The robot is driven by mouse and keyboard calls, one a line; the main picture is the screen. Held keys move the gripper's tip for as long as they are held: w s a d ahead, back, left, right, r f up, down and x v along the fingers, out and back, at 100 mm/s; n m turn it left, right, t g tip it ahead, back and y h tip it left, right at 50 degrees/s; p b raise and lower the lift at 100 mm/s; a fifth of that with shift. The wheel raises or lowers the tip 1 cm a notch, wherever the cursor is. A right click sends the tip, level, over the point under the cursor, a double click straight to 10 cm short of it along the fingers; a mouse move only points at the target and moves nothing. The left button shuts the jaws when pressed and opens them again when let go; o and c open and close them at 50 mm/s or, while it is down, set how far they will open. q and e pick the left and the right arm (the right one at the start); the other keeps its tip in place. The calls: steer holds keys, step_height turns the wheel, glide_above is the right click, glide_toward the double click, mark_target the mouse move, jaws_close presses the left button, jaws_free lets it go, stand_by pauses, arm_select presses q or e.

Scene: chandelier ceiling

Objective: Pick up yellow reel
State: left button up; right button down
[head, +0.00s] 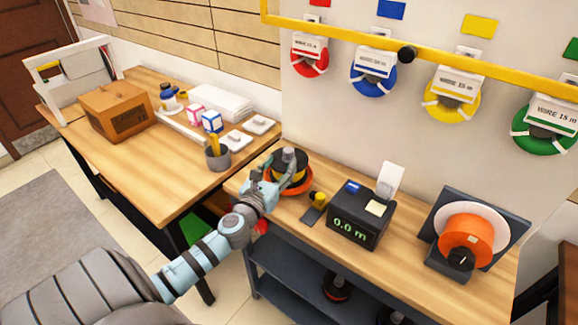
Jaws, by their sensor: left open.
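A yellow reel (452,102) with a white label hangs on the wall, under a yellow card (479,26). My left gripper (289,167) is open, low over the workbench, far to the left of and below that wall reel. Its fingers are around or beside a dark-topped round item with a yellow band (291,161), which sits on an orange-red round base (302,184). The gripper hides part of this item, so I cannot tell whether the fingers touch it. My right gripper is not in view.
Red (310,62), blue (373,79) and green (545,130) reels hang beside the yellow one. A yellow bar (350,38) crosses before the wall. A black meter (358,222) reading 0.0 m and an orange spool (466,239) stand on the workbench (395,258). A pen cup (217,157) stands left.

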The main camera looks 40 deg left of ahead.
mark_target(286, 154)
arm_select(q)
steer(key=x, duration=0.6)
steer(key=shift+r, duration=0.25)
steer(key=shift+w+a+f, duration=0.1)
steer(key=shift+w, duration=0.3)
steer(key=shift+s, duration=0.15)
jaws_close()
